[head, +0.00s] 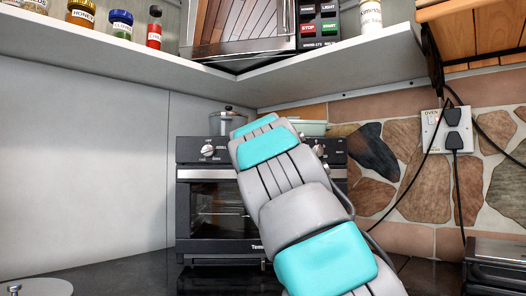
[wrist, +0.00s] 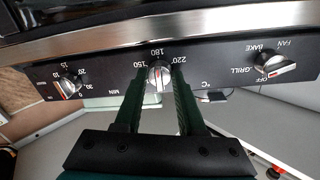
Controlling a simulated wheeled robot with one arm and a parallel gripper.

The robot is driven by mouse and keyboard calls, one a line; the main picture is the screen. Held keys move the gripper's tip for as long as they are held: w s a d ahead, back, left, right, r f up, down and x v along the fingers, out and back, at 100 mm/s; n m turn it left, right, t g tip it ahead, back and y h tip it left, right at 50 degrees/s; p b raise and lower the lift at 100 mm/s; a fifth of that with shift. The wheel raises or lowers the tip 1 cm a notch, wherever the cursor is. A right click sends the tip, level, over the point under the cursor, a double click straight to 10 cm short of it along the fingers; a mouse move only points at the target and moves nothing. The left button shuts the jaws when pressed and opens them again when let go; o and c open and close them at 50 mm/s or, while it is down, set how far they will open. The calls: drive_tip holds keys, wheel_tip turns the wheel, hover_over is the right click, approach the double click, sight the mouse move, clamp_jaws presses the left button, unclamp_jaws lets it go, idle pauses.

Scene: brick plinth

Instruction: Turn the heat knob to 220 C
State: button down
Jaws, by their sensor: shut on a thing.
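The heat knob (wrist: 160,72) is in the middle of the oven's black control panel in the wrist view, which shows the panel upside down. Marks 150, 180 and 220 are printed around it. Its pointer seems to lie near 180, but the fingers and the angle make this hard to read exactly. My gripper (wrist: 158,82) has one dark green finger on each side of the knob and is shut on it. In the head view the toaster oven (head: 216,218) stands on the counter; my arm hides the heat knob and the gripper there.
The function knob (wrist: 270,64) and the minute timer knob (wrist: 68,86) flank the heat knob. A shelf (head: 130,55) with jars and a microwave (head: 245,25) hang above. Cords hang from a wall socket (head: 445,130) at right.

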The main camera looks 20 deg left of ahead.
drive_tip(key=shift+m, duration=0.9)
drive_tip(key=m, duration=0.9)
drive_tip(key=shift+g, duration=0.4)
drive_tip(key=shift+m, duration=0.3)
drive_tip(key=c, duration=0.5)
unclamp_jaws()
drive_tip(key=shift+r, duration=0.1)
